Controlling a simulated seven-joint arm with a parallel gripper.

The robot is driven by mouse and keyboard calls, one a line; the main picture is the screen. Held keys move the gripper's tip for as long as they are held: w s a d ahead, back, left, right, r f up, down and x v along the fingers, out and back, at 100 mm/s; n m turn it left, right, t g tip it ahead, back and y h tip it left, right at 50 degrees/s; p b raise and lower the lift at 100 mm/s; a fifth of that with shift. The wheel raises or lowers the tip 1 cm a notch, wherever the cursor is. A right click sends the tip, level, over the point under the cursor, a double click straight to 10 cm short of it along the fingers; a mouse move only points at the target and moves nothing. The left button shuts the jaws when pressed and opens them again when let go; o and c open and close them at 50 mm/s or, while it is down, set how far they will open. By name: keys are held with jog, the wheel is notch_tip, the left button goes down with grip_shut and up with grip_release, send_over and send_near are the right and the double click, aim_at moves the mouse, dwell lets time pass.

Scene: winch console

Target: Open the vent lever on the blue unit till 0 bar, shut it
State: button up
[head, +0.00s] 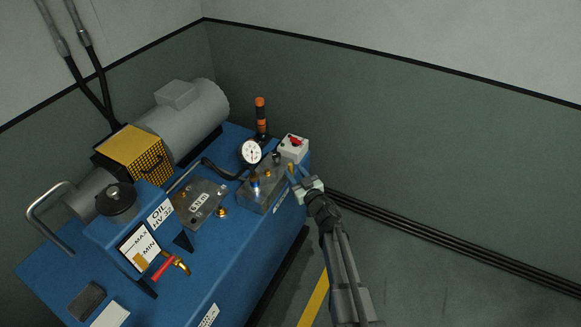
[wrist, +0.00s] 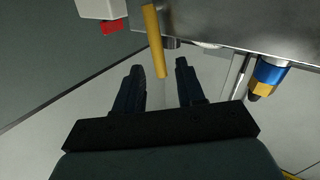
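The blue unit (head: 245,250) stands against the wall, with a grey metal block (head: 262,190) near its right end. A yellow lever, which looks like the vent lever, sticks out from the block in the wrist view (wrist: 153,38). It is small and partly hidden by my gripper in the head view. My gripper (wrist: 158,66) is open, with the lever's free end showing between its two fingertips; contact cannot be told. In the head view, my gripper (head: 298,180) is at the block's right side. A round white gauge (head: 251,152) stands above the block; its reading is too small to tell.
A white box with a red knob (head: 293,147) sits just behind the lever. A blue and brass fitting (wrist: 267,76) is on the block. A black-and-orange handle (head: 260,115) stands behind the gauge. A red-handled tap (head: 164,268) is at the front. The floor at right is clear.

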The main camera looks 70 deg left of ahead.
aim_at(291, 167)
jog(key=shift+s+a, duration=0.2)
jog(key=shift+a, duration=0.75)
jog(key=shift+s+a, duration=0.15)
jog(key=shift+a, duration=0.8)
jog(key=shift+c, duration=0.5)
grip_shut()
